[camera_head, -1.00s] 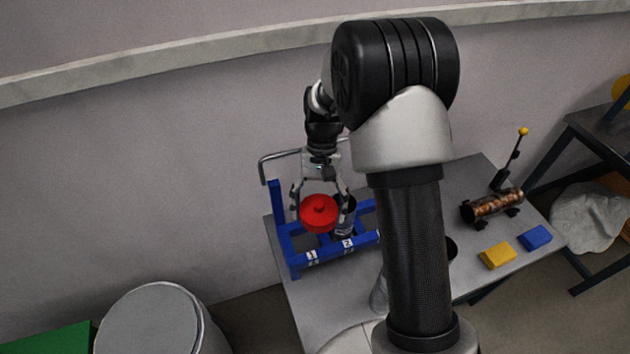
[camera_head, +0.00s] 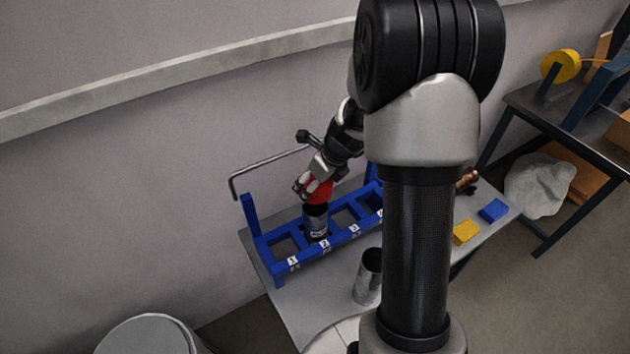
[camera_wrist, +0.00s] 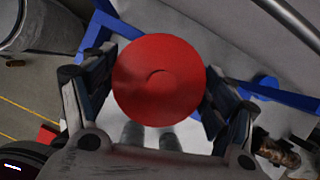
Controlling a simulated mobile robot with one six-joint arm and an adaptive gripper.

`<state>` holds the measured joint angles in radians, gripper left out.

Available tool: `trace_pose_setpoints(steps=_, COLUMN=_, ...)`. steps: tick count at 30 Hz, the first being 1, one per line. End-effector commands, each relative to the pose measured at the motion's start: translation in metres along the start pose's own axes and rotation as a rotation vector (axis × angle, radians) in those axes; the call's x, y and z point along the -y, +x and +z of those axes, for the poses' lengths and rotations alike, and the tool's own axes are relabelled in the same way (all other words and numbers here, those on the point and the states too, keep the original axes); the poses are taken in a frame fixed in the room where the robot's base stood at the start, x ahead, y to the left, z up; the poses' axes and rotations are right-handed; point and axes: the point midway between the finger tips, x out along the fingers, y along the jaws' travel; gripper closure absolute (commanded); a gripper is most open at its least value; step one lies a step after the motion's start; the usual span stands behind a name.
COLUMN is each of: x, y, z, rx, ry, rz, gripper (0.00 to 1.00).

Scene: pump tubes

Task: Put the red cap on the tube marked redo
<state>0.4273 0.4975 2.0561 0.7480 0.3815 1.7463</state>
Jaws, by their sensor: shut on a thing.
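The red cap (camera_head: 320,189) is held between the fingers of my gripper (camera_head: 314,185). In the wrist view the cap (camera_wrist: 158,80) is a round red disc with a finger on each side. In the head view it appears tilted, right above the mouth of a dark tube (camera_head: 316,222) in slot 2 of the blue rack (camera_head: 283,266). I cannot tell whether cap and tube touch. The tube has a pale label, too small to read. A grey metal tube (camera_head: 367,277) stands outside the rack on the table, its mouth open. The redo mark is not legible.
A bent metal bar (camera_head: 268,160) rises behind the rack. A yellow block (camera_head: 466,231) and a blue block (camera_head: 493,211) lie on the right of the grey table (camera_head: 291,308). My arm hides the table's middle and part of the rack.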

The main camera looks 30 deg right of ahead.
Motion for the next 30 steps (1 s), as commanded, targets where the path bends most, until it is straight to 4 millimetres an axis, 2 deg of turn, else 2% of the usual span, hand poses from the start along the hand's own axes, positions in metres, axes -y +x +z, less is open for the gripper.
trace_pose_setpoints(steps=30, x=-0.001, y=0.066, z=-0.027, rx=-0.001, ry=-0.005, rz=0.003, gripper=0.38)
